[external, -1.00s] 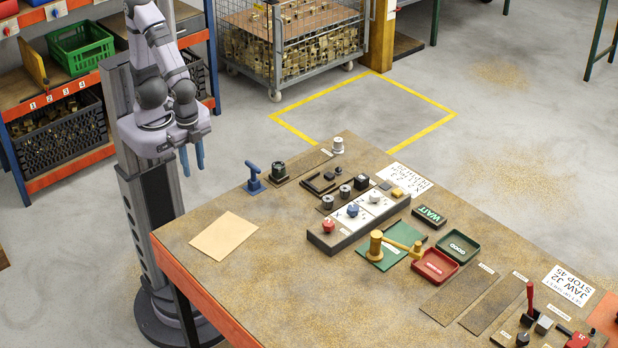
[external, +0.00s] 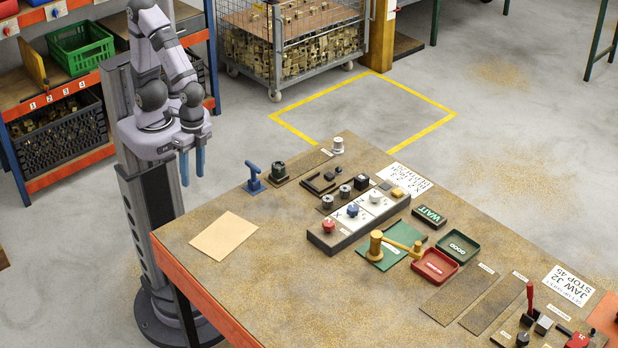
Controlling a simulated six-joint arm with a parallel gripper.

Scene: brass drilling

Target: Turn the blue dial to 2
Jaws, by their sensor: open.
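The blue dial (external: 352,210) sits in the middle of a dial panel (external: 343,235) on the bench, between a red dial (external: 328,226) and a pale grey-white dial (external: 375,197). The dial's pointer setting is too small to read. My gripper (external: 192,164) hangs with its blue fingers pointing down, left of the bench's far left edge. It is open and empty, well apart from the dial.
A blue T-shaped tool (external: 253,178) stands near the bench's left edge, with small metal parts beside it. A red tray (external: 434,266) and a green tray (external: 458,247) sit to the right. The front left bench is mostly clear, apart from a tan sheet (external: 224,236).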

